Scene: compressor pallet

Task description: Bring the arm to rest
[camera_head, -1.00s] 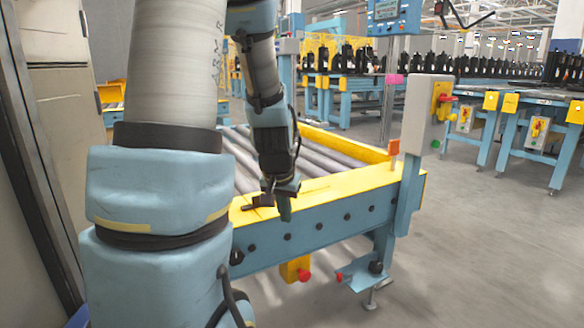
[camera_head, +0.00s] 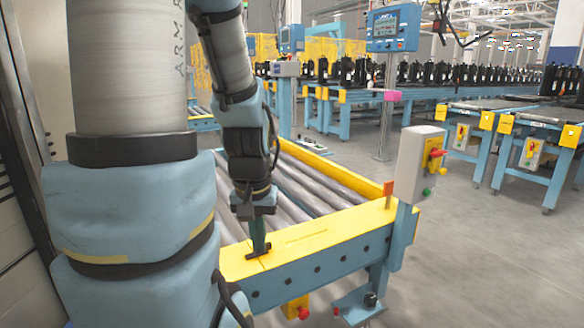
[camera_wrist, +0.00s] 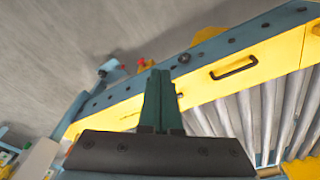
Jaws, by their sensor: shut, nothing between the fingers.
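My arm reaches forward and down on the left of the head view. My gripper (camera_head: 259,246) points down over the yellow near edge (camera_head: 335,228) of the roller conveyor, by its left part. In the wrist view, the two dark green fingers (camera_wrist: 159,76) are together with nothing between them. Whether the fingertips touch the edge cannot be told.
A control box (camera_head: 416,165) with red and green buttons stands at the conveyor's right corner. A screen (camera_head: 393,28) on a post is behind it. Tables with several black compressors (camera_head: 440,72) line the back. The grey floor (camera_head: 480,260) on the right is clear.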

